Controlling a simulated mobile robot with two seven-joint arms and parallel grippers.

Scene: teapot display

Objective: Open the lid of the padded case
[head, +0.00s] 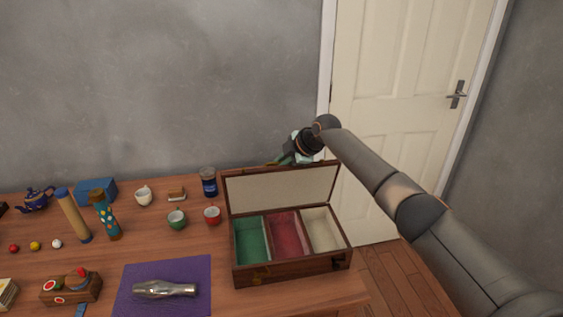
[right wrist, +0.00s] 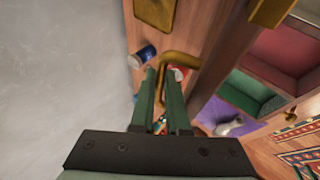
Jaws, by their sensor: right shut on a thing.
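The padded case (head: 290,268) is a dark wooden box at the right end of the table, with green, red and cream padded compartments in view. Its lid (head: 280,188) stands raised at the back, roughly upright, with its pale lining facing front. My right gripper (head: 281,160) is behind the lid's top edge. In the right wrist view its green fingers (right wrist: 165,73) are shut on a brass handle (right wrist: 183,57) of the lid. The lid partly hides the fingertips in the head view. My left gripper is not in view.
A purple mat (head: 192,268) bears a silver vase (head: 165,289). A wall is behind, and a white door (head: 400,60) is at the right.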

